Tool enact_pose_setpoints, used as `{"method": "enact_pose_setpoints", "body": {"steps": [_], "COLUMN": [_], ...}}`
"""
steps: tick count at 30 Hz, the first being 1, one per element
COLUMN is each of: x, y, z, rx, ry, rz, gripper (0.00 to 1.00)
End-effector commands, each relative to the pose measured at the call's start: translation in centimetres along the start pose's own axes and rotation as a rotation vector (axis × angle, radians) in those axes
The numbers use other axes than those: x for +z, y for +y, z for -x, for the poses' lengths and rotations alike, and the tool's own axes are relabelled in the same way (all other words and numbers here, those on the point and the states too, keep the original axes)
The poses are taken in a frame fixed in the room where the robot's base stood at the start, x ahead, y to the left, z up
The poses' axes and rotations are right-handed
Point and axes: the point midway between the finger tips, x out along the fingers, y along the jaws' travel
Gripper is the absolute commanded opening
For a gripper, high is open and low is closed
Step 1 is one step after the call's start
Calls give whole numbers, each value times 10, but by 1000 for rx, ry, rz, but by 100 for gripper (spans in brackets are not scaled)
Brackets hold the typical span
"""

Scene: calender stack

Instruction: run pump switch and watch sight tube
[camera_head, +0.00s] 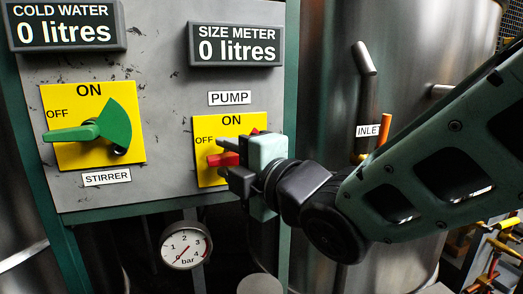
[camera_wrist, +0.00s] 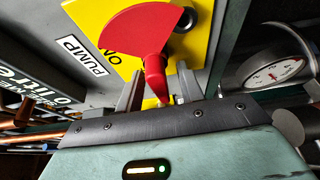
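The pump switch is a red handle (camera_head: 222,159) on a yellow ON/OFF plate (camera_head: 203,126) under a PUMP label (camera_head: 230,98). The handle points left, towards OFF. My gripper (camera_head: 232,161) is in front of it and hides part of the switch. In the wrist view the red handle (camera_wrist: 154,72) reaches down between the two fingers of my gripper (camera_wrist: 160,92). The fingers are apart, with a gap showing on each side of the handle. The size meter (camera_head: 236,45) reads 0 litres. I cannot make out a sight tube in either view.
The stirrer switch (camera_head: 98,128), with a green handle at OFF, is left on the same grey panel. The cold water meter (camera_head: 64,25) reads 0 litres. A pressure gauge (camera_head: 186,245) hangs below the panel. A steel tank and an orange INLET handle (camera_head: 384,130) stand right.

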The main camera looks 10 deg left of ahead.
Motion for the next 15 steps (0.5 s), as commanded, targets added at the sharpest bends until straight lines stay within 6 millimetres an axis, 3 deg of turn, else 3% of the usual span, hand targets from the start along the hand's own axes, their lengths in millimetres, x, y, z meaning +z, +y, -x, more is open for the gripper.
{"method": "enact_pose_setpoints", "body": {"steps": [11,15], "x": [-1,-1], "y": [0,0], "z": [2,2], "rx": [0,0], "ry": [-1,0], "rz": [0,0], "gripper": [38,2]}}
